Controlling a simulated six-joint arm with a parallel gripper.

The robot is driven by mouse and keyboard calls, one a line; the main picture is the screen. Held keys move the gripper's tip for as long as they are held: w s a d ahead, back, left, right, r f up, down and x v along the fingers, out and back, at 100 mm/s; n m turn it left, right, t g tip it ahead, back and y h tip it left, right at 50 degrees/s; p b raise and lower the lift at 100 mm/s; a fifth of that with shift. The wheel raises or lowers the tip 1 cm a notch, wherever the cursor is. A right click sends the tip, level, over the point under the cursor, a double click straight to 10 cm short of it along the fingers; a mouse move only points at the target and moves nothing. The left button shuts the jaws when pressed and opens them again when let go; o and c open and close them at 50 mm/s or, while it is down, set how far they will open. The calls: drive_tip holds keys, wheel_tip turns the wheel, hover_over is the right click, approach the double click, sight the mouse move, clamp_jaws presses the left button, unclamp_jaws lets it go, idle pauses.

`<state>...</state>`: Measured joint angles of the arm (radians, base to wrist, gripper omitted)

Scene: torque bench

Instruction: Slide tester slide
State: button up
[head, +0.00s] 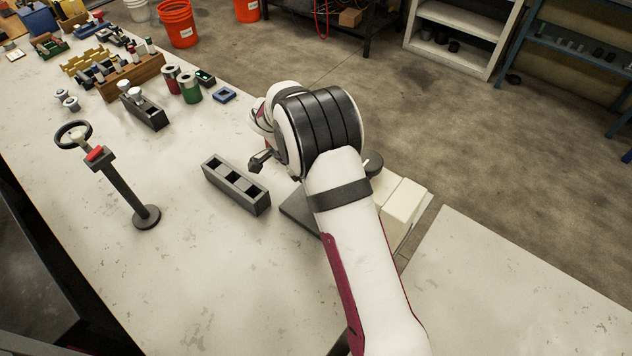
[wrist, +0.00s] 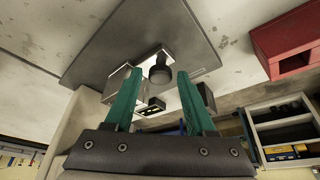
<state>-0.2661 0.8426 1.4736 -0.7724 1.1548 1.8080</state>
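A tester-like fixture stands partly behind my arm in the head view. Its dark grey base plate (head: 298,208) shows left of the arm and pale blocks (head: 404,200) show right of it. In the wrist view the grey plate (wrist: 125,38) fills the upper middle, with a dark round knob (wrist: 160,72) on a pale block. My gripper (wrist: 160,74) has two teal fingers standing apart, with the knob seen in the gap and clear space on both sides of it. The fingers look empty. I cannot tell which part is the slide.
A grey block with square sockets (head: 236,185) sits left of my wrist. A stand with a ring and red part (head: 100,155) is farther left. Red and green cylinders (head: 189,88) and a wooden rack (head: 132,77) are at the back. The front bench is clear. A red box (wrist: 288,45) shows in the wrist view.

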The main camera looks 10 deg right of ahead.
clamp_jaws()
idle(1.2)
